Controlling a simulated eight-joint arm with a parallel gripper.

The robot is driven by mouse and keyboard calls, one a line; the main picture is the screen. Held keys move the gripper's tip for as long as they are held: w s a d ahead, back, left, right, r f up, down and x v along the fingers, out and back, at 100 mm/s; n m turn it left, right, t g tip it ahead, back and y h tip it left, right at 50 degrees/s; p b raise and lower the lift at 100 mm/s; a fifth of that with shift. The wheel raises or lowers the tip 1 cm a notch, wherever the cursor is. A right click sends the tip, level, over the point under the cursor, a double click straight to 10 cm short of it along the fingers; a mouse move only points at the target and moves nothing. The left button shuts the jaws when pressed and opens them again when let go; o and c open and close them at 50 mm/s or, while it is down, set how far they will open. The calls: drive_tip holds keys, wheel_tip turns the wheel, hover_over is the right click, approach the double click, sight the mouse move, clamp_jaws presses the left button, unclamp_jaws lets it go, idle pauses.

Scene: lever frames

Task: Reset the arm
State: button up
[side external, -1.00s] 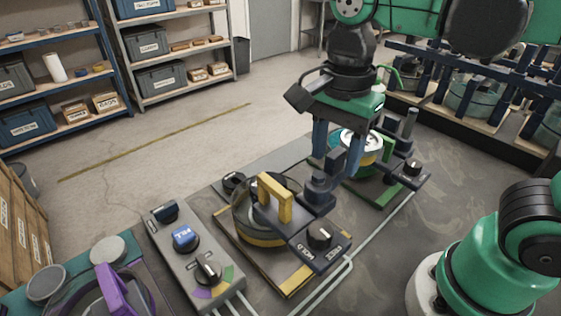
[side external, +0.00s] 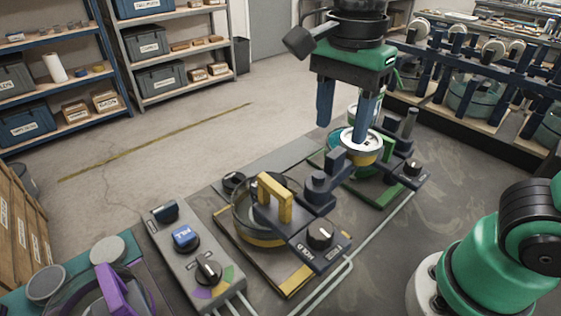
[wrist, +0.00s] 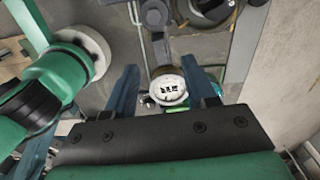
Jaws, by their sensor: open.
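My gripper (side external: 343,136) hangs fingers down above the back station, open, with nothing visible between its blue fingers. In the side view its right finger overlaps the white-topped round part (side external: 372,138) on the green-based station; I cannot tell if they touch. In the wrist view the gripper (wrist: 160,70) shows its fingers spread, with a white dial-like disc (wrist: 168,86) between them in the picture. The front station has a clear bowl (side external: 243,222) with a yellow handle (side external: 275,197) and a dark lever-like block (side external: 319,190). Which part is the task's arm is unclear.
A grey control box (side external: 187,250) with a blue knob (side external: 186,237) and black knobs stands left of the front station. A purple-handled device (side external: 112,287) is at the lower left. A rack (side external: 470,95) stands at the back right. The floor at left is open.

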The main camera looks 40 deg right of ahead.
sight(337, 152)
wheel_tip(337, 152, down, 5)
drive_tip(key=shift+r, duration=0.15)
drive_tip(key=shift+w+a+n, duration=0.1)
drive_tip(key=shift+w+n, duration=0.15)
drive_tip(key=shift+n, duration=0.6)
drive_tip(key=shift+w+n, duration=0.2)
drive_tip(key=shift+n, duration=0.65)
